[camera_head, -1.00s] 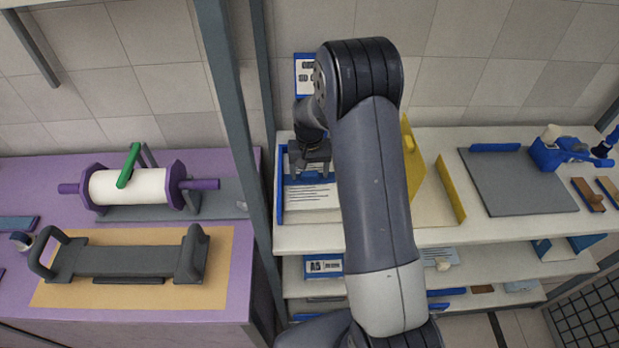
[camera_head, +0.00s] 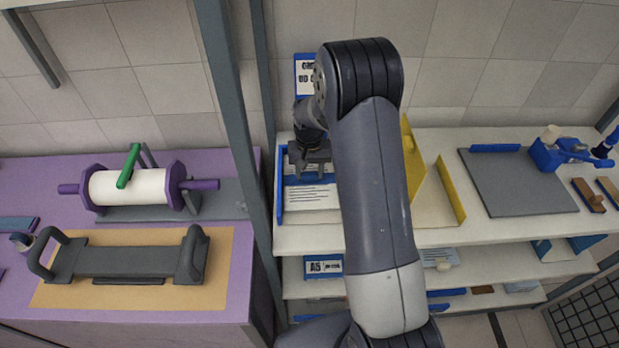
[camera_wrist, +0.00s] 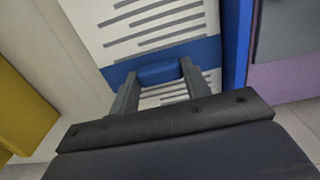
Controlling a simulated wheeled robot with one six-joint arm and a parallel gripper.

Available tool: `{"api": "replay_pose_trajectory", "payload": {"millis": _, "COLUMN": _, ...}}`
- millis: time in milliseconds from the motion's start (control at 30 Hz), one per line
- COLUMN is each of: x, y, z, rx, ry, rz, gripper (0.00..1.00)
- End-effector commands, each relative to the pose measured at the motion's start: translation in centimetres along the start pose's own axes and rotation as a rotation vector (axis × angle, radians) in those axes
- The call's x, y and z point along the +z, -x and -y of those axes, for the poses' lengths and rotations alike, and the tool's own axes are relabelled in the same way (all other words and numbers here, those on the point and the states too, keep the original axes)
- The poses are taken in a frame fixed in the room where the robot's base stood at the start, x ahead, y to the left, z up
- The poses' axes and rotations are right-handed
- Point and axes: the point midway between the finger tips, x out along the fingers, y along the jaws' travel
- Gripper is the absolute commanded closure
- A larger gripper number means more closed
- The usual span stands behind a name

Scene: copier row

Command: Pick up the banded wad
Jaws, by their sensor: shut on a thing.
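The banded wad (camera_head: 312,198) is a stack of white printed sheets with a blue band around it. It lies in the left bay of the upper shelf, partly hidden by my gripper in the head view. In the wrist view the wad (camera_wrist: 150,25) fills the top middle, its blue band (camera_wrist: 205,50) running across it. My gripper (camera_wrist: 159,71) has its two fingers shut on a raised blue grip on the band; it also shows in the head view (camera_head: 310,170) above the wad. I cannot tell whether the wad is clear of the shelf.
A blue upright side (camera_head: 280,185) stands close left of the wad, beside a grey post (camera_head: 240,120). Yellow dividers (camera_head: 450,190) stand to the right. A grey board (camera_head: 515,185) lies farther right. The purple table (camera_head: 235,280) holds a roller and a grey-handled tool.

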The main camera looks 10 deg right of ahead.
Motion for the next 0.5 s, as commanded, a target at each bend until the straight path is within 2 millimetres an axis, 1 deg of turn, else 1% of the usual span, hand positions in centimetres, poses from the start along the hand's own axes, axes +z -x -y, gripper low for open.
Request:
{"api": "replay_pose_trajectory", "payload": {"millis": 167, "x": -0.1, "y": 0.5, "z": 0.0, "rx": 0.0, "ry": 0.0, "rz": -0.002, "gripper": 0.92}}
{"api": "replay_pose_trajectory", "payload": {"millis": 267, "x": -0.1, "y": 1.4, "z": 0.0, "rx": 0.0, "ry": 0.0, "rz": -0.003, "gripper": 0.92}}
{"api": "replay_pose_trajectory", "payload": {"millis": 367, "x": -0.1, "y": 2.9, "z": 0.0, "rx": -0.001, "ry": 0.0, "rz": -0.003, "gripper": 0.92}}
{"api": "replay_pose_trajectory", "payload": {"millis": 500, "x": -0.1, "y": 5.5, "z": 0.0, "rx": -0.001, "ry": 0.0, "rz": -0.004, "gripper": 0.92}}
